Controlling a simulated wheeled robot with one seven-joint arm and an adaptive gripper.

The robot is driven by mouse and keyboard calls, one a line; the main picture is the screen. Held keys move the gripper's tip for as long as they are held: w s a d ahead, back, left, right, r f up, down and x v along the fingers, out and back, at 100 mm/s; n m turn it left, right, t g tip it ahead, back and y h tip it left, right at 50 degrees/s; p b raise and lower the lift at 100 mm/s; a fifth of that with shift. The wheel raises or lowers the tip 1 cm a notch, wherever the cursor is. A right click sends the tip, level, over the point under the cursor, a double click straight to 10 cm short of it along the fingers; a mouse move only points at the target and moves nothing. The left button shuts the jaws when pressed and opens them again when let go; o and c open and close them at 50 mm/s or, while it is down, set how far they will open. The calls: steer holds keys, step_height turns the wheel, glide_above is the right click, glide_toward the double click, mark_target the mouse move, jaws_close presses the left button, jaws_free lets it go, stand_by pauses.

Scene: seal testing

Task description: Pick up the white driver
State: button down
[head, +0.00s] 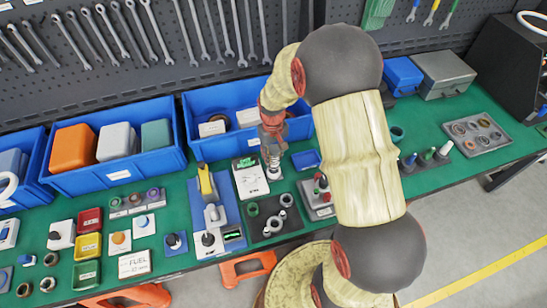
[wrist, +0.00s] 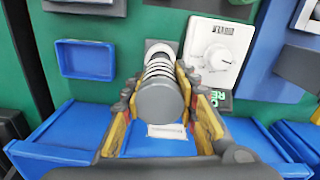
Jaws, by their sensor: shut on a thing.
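A short white-handled tool (head: 445,149), which looks like the white driver, stands at the right end of a small grey rack, beside a green and a blue one. My gripper (head: 272,130) is well to the left of that rack, at the front of the blue bins. In the wrist view my gripper (wrist: 163,110) is shut on a ringed cylinder (wrist: 162,72) with white and dark bands and a grey end. The cylinder lines up with a small grey base; I cannot tell whether it touches it. The fingers hide part of its sides.
Blue bins (head: 112,172) line the back of the green bench. A white dial box (head: 250,176) stands close left of the held cylinder. A small blue tray (head: 306,160) lies close right. A grey tray of rings (head: 478,132) sits farther right. My arm hides some bench.

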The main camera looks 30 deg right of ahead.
steer(key=shift+w+r, duration=0.1)
steer(key=shift+r, duration=0.65)
steer(key=s+a+r+p, duration=0.2)
steer(key=s+r, duration=0.9)
steer(key=s, duration=0.3)
steer(key=shift+a+r+p, duration=0.25)
steer(key=shift+a+p, duration=0.1)
steer(key=shift+p, duration=0.05)
